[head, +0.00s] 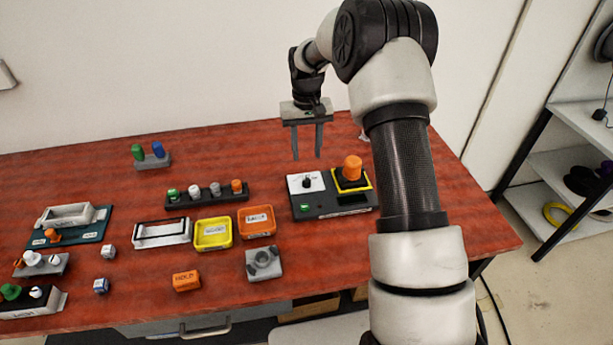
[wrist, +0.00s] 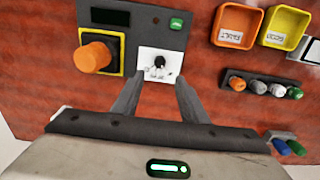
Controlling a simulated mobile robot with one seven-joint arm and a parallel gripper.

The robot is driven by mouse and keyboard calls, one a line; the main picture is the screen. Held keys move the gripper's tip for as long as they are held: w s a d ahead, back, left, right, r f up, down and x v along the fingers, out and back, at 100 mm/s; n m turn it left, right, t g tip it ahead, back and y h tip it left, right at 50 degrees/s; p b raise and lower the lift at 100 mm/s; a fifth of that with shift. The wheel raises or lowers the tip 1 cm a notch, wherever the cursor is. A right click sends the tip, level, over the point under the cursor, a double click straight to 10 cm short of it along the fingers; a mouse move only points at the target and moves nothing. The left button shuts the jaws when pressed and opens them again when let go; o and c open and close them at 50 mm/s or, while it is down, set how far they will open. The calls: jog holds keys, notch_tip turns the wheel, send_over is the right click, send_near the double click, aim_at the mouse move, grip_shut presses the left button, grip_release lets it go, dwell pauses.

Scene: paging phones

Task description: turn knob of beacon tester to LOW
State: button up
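The beacon tester (head: 335,210) is a dark grey box at the right part of the red table. It bears a white plate with a small black knob (head: 306,183), an orange beacon (head: 352,167) in a yellow frame, a green button and a dark display. In the wrist view the knob (wrist: 159,62) sits on its white plate, just past my fingertips and roughly between them. The marks around the knob are too small to read. My gripper (head: 307,158) points down above and behind the tester. It is open and empty, also in the wrist view (wrist: 158,88).
Yellow (head: 213,234) and orange (head: 257,222) labelled trays stand left of the tester. A rack of several coloured plugs (head: 207,193) is behind them. The orange beacon (wrist: 93,56) stands tall beside the knob. Bare table lies right of the tester.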

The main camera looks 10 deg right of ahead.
aim_at(307, 180)
notch_tip(307, 180, down, 11)
jog(key=shift+f+p, duration=0.1)
jog(key=shift+p, duration=0.25)
grip_shut()
jog(key=shift+b, duration=0.3)
jog(key=m+b, duration=0.2)
jog(key=shift+f+m, duration=0.15)
jog(key=shift+m, duration=0.25)
jog(key=shift+m+b, duration=0.75)
jog(key=shift+m, duration=0.75)
